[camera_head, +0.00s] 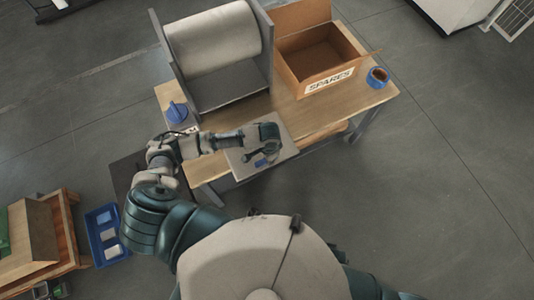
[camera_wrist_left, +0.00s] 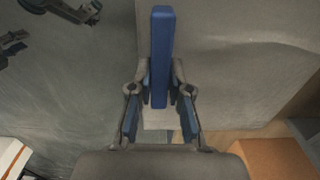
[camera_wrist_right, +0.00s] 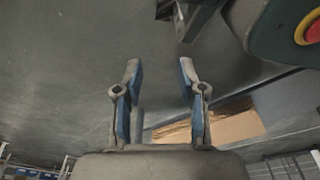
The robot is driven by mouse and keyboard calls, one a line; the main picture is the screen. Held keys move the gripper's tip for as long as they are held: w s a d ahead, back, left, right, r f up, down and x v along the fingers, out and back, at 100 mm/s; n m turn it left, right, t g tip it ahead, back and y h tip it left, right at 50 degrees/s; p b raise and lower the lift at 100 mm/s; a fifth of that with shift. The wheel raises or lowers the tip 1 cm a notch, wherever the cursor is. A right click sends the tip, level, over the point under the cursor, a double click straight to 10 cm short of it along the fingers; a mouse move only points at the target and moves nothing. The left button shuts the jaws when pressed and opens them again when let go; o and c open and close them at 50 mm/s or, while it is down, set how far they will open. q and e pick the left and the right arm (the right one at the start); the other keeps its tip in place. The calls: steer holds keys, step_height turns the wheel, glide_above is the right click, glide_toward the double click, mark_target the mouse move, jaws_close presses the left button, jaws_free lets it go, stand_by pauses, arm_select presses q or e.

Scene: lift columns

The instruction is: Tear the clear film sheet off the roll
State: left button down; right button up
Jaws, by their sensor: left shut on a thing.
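A wide pale roll (camera_head: 213,42) sits between grey side plates in a dispenser (camera_head: 230,88) on the wooden table. A flat grey panel (camera_head: 283,152) lies at the table's front edge below it; I cannot tell whether clear film covers it. My left gripper (camera_head: 265,146) is over this panel. In the left wrist view, the left gripper (camera_wrist_left: 160,95) is shut on an upright blue bar (camera_wrist_left: 161,50). My right gripper (camera_wrist_right: 160,85) is open and empty in the right wrist view, away from the roll; it is hidden in the head view.
An open cardboard box marked SPARES (camera_head: 316,62) stands right of the dispenser. A blue tape roll (camera_head: 377,77) is at the table's right corner. A blue object (camera_head: 177,112) stands at its left edge. A blue tray (camera_head: 106,234) is on the lower left.

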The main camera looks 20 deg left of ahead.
arm_select(q)
steer(key=shift+s+d+p, duration=0.45)
steer(key=shift+d+p, duration=0.05)
steer(key=shift+s+d+r+p, duration=0.1)
steer(key=shift+s+d+p, duration=0.4)
steer(key=shift+d+p, duration=0.1)
arm_select(e)
steer(key=s+f, duration=0.3)
steer(key=shift+s+d, duration=0.3)
steer(key=shift+s, duration=0.1)
steer(key=shift+s+f, duration=0.1)
arm_select(q)
steer(key=shift+s+d+p, duration=0.65)
steer(key=shift+d, duration=0.1)
arm_select(e)
steer(key=s, duration=0.1)
steer(key=s+f, duration=0.1)
steer(key=s, duration=0.1)
steer(key=shift+s+d+f, duration=0.15)
steer(key=shift+s+d, duration=0.15)
steer(key=shift+d, duration=0.05)
arm_select(q)
steer(key=shift+s+d, duration=0.1)
steer(key=shift+d, duration=0.05)
